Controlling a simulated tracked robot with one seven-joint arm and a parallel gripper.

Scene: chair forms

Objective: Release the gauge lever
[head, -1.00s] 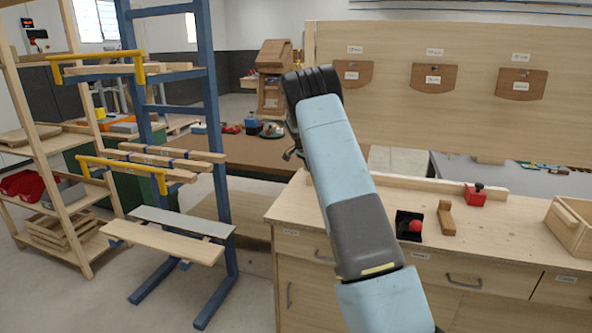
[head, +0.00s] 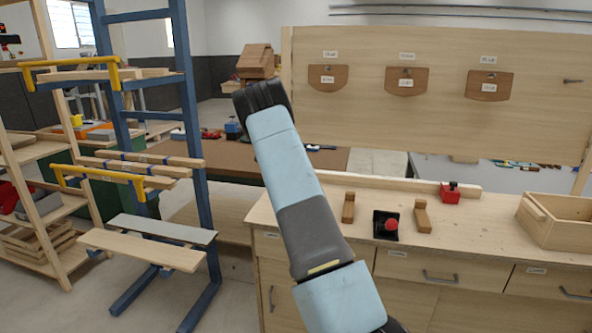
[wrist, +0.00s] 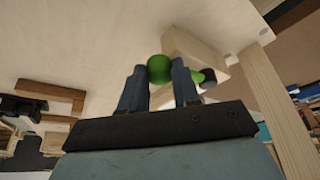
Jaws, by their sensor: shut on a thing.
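In the wrist view a green round knob (wrist: 159,68) sits between the two dark fingers of my gripper (wrist: 159,84), which is shut on it. A smaller green piece with a dark end (wrist: 207,77) shows just right of the right finger. A pale wooden block (wrist: 192,52) lies behind it. I cannot tell for sure whether the green knob is the gauge lever. In the head view my fingers are hidden behind the dark end of my arm. A red ball on a black base (head: 390,225) stands on the workbench, apart from my arm.
The workbench (head: 470,228) carries two small wooden blocks, one left (head: 348,207) and one right (head: 422,216) of the black base, a red block (head: 450,192) and an open wooden box (head: 556,220). A blue rack (head: 200,130) with yellow-handled frames stands at left.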

